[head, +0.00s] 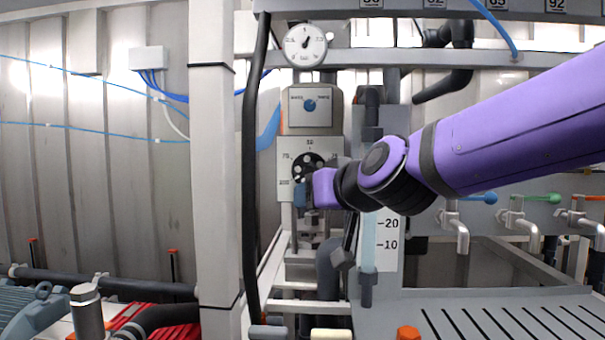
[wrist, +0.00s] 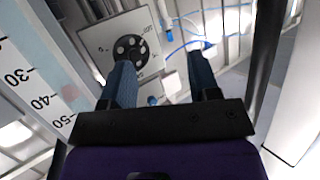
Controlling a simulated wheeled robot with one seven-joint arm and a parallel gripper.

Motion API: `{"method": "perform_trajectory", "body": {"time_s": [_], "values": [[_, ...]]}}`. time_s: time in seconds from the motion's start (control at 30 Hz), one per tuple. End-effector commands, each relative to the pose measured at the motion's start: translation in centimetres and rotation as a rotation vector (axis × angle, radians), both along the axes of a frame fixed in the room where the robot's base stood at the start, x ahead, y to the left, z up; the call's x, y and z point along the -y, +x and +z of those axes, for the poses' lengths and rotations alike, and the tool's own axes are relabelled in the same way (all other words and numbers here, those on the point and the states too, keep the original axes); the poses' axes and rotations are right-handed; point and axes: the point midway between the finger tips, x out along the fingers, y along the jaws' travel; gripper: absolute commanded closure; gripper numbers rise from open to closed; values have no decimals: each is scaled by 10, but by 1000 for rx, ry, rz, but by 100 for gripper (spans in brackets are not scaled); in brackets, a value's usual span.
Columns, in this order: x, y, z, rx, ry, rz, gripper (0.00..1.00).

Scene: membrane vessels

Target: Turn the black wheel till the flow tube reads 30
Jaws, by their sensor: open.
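The black wheel (head: 308,163) sits on a pale dial plate (head: 284,156) with numbers around it. The wheel (wrist: 130,47) also shows in the wrist view, its lower edge behind the left finger. My gripper (head: 301,194) is just in front of the wheel's lower part in the head view. In the wrist view my gripper (wrist: 161,62) is open with nothing between its blue fingers; I cannot tell whether the left finger touches the wheel. The flow tube (head: 368,245) shows marks 20 and 10, its upper part hidden by my arm. I cannot read its level.
A round gauge (head: 305,45) and a box with a blue knob (head: 310,105) are above the wheel. A white post (head: 213,150) and a black hose (head: 252,190) stand to its left. Taps (head: 457,225) line the right, above a slotted bench (head: 500,320).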

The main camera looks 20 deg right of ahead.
Motion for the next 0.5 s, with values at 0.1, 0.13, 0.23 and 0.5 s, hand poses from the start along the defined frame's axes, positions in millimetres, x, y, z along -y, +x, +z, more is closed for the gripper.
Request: {"method": "perform_trajectory", "body": {"time_s": [0.1, 0.13, 0.23, 0.5], "values": [[-8, 24, 13, 101, 14, -69, 44], [-9, 29, 16, 124, 16, -92, 44], [-10, 44, 24, 192, 13, -179, 44], [-7, 66, 27, 289, -39, -443, 44]]}}
